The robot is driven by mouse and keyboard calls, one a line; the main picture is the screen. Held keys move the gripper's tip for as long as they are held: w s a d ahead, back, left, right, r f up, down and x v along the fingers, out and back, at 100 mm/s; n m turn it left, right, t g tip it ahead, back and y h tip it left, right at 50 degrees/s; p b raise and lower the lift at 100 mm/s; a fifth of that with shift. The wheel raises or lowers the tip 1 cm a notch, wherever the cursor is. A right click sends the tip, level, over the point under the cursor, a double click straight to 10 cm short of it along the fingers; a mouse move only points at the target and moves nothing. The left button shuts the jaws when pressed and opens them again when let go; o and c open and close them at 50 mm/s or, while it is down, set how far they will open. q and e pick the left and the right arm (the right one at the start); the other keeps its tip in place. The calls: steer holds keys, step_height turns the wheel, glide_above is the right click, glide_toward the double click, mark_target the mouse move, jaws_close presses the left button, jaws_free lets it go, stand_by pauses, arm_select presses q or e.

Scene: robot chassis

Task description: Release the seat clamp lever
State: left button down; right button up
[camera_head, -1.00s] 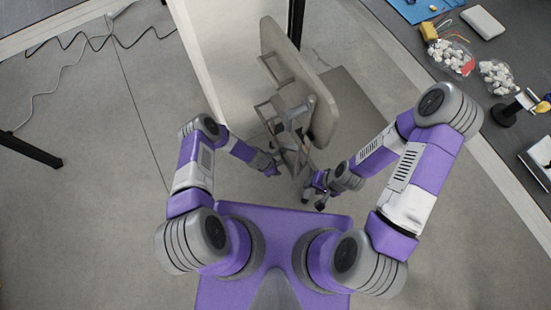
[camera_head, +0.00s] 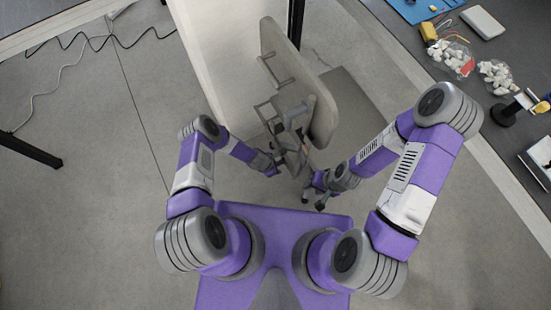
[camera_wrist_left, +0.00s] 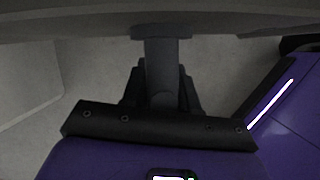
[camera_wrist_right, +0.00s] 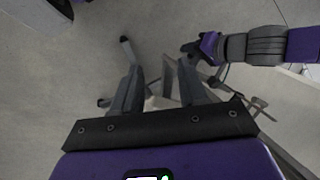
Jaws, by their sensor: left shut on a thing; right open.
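The seat assembly has a tall grey-beige panel (camera_head: 323,115) and a thin metal frame (camera_head: 268,112), tilted in the middle of the head view. My left gripper (camera_head: 273,167) is at the frame's near left side. In the left wrist view its fingers (camera_wrist_left: 160,88) are shut on a dark grey lever-like piece (camera_wrist_left: 168,55) below a broad grey surface. My right gripper (camera_head: 317,187) is at the near right of the assembly. In the right wrist view its fingers (camera_wrist_right: 158,85) are open, with thin metal bars behind them. Whether they touch anything I cannot tell.
A white panel (camera_head: 205,50) stands behind the frame. A dark workbench (camera_head: 500,60) with bags of white parts (camera_head: 450,58) runs along the right. A dark table leg (camera_head: 30,150) and cables lie at left.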

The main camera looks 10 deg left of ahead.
arm_select(q)
steer(key=shift+w+a+r+t+y+p, duration=0.15)
steer(key=shift+w+t+y+p, duration=0.1)
steer(key=shift+t+y+p, duration=0.25)
steer(key=shift+w+a+r+t+y+p, duration=0.1)
steer(key=shift+w+a+t+y+p, duration=0.15)
steer(key=shift+t, duration=0.45)
steer(key=shift+w+a+r+m+t+y, duration=0.15)
steer(key=shift+w+m+t+y, duration=0.15)
steer(key=shift+t+y, duration=0.35)
steer(key=shift+w+a+r+m+t+y, duration=0.15)
steer(key=shift+w+m+t+y, duration=0.15)
steer(key=shift+t, duration=0.55)
steer(key=c, duration=1.1)
jaws_free()
steer(key=shift+f, duration=0.1)
steer(key=shift+o, duration=0.2)
steer(key=shift+s, duration=0.1)
